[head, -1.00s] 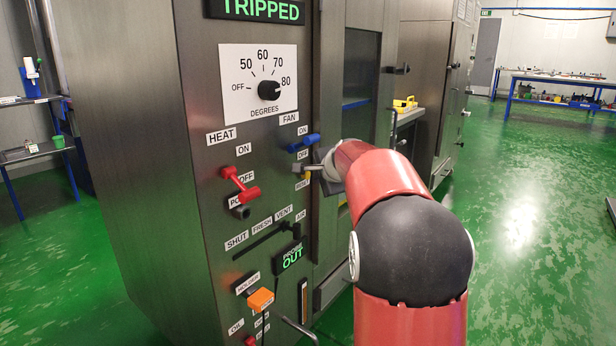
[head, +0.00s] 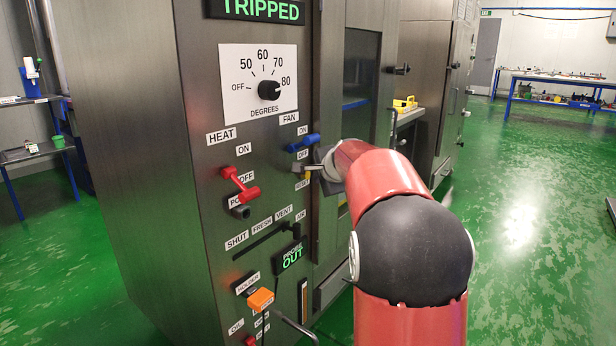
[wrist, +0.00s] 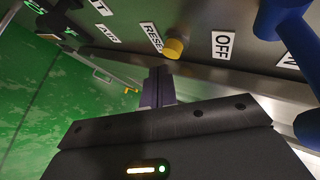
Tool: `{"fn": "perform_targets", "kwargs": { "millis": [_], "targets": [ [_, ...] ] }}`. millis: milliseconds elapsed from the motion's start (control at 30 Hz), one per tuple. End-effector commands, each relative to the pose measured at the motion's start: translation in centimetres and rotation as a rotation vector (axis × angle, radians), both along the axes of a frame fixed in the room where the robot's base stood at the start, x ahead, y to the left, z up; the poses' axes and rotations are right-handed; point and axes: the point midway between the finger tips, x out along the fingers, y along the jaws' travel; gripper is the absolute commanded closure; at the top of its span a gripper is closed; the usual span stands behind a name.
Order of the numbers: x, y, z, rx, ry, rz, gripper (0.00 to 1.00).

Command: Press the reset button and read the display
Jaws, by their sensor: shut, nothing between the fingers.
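The reset button is a yellow knob (wrist: 173,48) beside the RESET label (wrist: 152,37) in the wrist view. In the head view only a little yellow (head: 307,175) shows by my gripper. My gripper (wrist: 158,75) is shut and empty, its fingertips just below the button in the wrist picture. I cannot tell whether they touch it. In the head view my gripper (head: 312,168) is at the panel, below the blue fan switch. The display (head: 255,10) at the top reads TRIPPED in green; its upper edge is cut off.
The blue fan switch (head: 304,142) is close above my gripper. A red heat switch (head: 240,184) and a dial (head: 269,90) pointing near 80 are to the left. An orange block (head: 261,299) sticks out below.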

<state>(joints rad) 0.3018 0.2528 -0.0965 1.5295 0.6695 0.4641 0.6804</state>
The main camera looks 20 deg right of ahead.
Motion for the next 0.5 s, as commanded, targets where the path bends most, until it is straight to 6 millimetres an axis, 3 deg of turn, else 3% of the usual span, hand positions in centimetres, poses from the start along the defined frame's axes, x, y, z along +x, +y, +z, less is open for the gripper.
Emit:
{"fn": "perform_targets", "kwargs": {
  "millis": [500],
  "targets": [
    [0.47,0.29,0.15,0.001,0.001,0.001,1.0]
  ]
}}
